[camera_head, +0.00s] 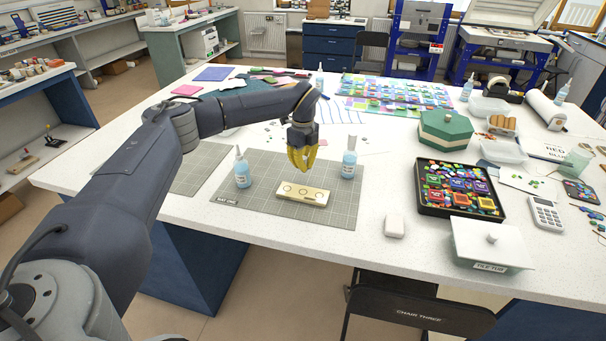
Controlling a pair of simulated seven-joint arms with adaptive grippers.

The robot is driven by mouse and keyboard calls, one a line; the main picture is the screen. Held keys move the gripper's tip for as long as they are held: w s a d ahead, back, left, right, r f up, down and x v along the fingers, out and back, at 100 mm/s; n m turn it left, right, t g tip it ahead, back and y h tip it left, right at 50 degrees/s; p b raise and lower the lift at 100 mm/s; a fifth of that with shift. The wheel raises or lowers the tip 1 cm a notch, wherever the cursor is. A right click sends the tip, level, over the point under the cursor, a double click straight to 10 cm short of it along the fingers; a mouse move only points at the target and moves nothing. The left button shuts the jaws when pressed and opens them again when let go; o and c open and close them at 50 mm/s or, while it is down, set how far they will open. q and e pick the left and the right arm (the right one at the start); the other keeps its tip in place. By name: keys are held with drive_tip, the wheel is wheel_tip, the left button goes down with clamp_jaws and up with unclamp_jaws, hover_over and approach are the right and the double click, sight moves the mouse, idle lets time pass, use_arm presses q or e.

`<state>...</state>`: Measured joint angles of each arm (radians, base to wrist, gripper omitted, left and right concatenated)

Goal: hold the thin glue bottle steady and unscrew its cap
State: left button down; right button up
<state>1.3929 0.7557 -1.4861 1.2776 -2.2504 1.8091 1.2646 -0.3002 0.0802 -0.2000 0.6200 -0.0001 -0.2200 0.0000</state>
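Two small pale-blue glue bottles with white labels stand upright on the grey gridded mat (262,199). The left bottle (242,172) has a pointed whitish top. The right bottle (348,166) looks slightly narrower and also has a pale top. Between them lies a pale wooden block (302,194) with several round marks or holes. My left gripper (303,168) has yellow fingers that point down behind the block, between the bottles and apart from both. Nothing shows in it. Its finger gap is too small to judge. My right gripper is out of view.
A black tray of coloured pieces (424,207), a white lidded box (462,257) and a green-lidded box (444,134) stand on the right. A small white block (394,226) lies near the front edge. Colourful sheets (400,90) lie behind. The mat's front is clear.

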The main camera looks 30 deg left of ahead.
sight(303, 177)
use_arm(q)
drive_tip(key=shift+f, duration=1.8)
drive_tip(key=shift+f, duration=0.1)
drive_tip(key=c, duration=2.2)
unclamp_jaws()
drive_tip(key=c, duration=1.6)
unclamp_jaws()
